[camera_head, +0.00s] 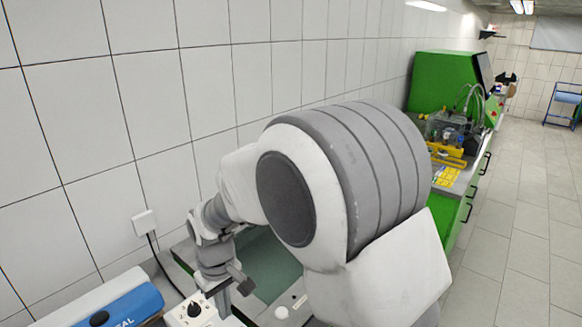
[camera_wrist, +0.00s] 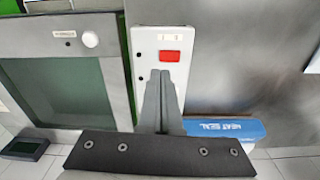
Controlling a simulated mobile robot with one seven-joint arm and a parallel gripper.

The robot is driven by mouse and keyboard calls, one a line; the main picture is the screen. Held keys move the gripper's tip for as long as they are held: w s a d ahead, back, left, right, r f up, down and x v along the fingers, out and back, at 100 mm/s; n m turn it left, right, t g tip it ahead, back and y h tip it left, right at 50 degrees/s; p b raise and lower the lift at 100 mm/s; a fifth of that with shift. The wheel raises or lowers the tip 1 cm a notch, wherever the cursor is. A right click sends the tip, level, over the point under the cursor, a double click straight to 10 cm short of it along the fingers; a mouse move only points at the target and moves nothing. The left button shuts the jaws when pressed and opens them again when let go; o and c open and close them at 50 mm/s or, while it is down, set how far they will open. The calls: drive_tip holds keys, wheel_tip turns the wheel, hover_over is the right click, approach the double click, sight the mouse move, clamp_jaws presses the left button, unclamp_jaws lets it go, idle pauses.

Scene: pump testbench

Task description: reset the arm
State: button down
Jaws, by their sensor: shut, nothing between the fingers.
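My arm fills the middle of the head view, its large grey and white joint in front of the wall. My gripper (camera_head: 243,284) hangs low at the end of the arm, above the bench. In the wrist view my gripper (camera_wrist: 164,76) has its two grey fingers together, with nothing between them. The fingertips point at a white control box (camera_wrist: 144,42) with a red switch (camera_wrist: 169,57). I cannot tell whether they touch it. The control box (camera_head: 196,313) also shows at the bottom of the head view, with a black knob.
A blue heat sealer (camera_wrist: 228,128) sits beside the control box; it is also at lower left in the head view (camera_head: 122,302). A teal panel (camera_head: 268,262) lies under the arm. Behind are a green testbench (camera_head: 440,80) and a tiled wall.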

drive_tip(key=s+d+r+m+t, duration=0.2)
drive_tip(key=s+d+r+m, duration=0.15)
drive_tip(key=d+r, duration=1.2)
drive_tip(key=s+d+r+m+t, duration=0.3)
drive_tip(key=s+d+m, duration=0.3)
drive_tip(key=s+d, duration=0.5)
drive_tip(key=d, duration=0.2)
drive_tip(key=shift+d, duration=0.35)
drive_tip(key=shift+a, duration=0.1)
drive_tip(key=w+a+f+n+g+y+b, duration=0.2)
drive_tip(key=w+a+f+n+b, duration=0.3)
drive_tip(key=w+a, duration=0.6)
drive_tip(key=w+a+f+n, duration=0.1)
drive_tip(key=a+f+n, duration=0.1)
drive_tip(key=a+f, duration=0.3)
drive_tip(key=w+a+f+n+g, duration=0.1)
drive_tip(key=a+f+n, duration=0.2)
drive_tip(key=a, duration=0.8)
drive_tip(key=shift+b+x, duration=0.45)
drive_tip(key=shift+x, duration=0.65)
